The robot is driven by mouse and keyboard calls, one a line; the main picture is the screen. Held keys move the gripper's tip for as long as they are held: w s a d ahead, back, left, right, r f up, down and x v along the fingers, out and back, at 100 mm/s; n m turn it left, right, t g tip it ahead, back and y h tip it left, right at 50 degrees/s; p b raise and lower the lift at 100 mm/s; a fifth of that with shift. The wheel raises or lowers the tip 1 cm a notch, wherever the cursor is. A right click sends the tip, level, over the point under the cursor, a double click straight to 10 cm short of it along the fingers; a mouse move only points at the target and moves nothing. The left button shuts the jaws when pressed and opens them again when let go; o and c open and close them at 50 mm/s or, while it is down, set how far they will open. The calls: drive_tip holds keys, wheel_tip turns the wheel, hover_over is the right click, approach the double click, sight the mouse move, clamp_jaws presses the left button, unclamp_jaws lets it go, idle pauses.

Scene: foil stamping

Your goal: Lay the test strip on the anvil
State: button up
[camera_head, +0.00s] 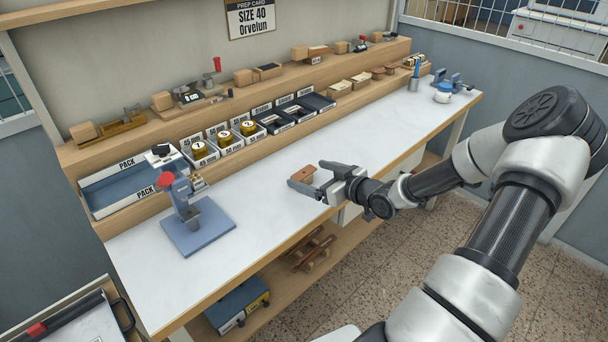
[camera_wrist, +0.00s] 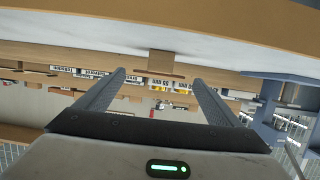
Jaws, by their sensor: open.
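A small wooden block (camera_wrist: 161,58) stands on the white bench top. A thin brown piece (camera_wrist: 165,74), wider than the block and probably the test strip, lies on top of it. In the head view this brown piece (camera_head: 303,173) shows near my fingertips. My gripper (camera_head: 307,176) is open and empty, level and low over the bench, its fingers pointing at the block. In the wrist view, which looks upside down, the block sits between my fingertips (camera_wrist: 158,78), seemingly just beyond them.
The bench top (camera_head: 262,210) is clear between press and block. Behind it are a blue PACK tray (camera_head: 120,186), bins with yellow rolls (camera_head: 228,138), and dark trays (camera_head: 286,117). A raised shelf carries wooden blocks and small tools.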

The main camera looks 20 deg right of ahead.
sight(305, 173)
drive_tip(key=x, duration=0.4)
drive_tip(key=shift+d+f, duration=0.1)
drive_tip(key=shift+f, duration=0.15)
drive_tip(key=c, duration=1.2)
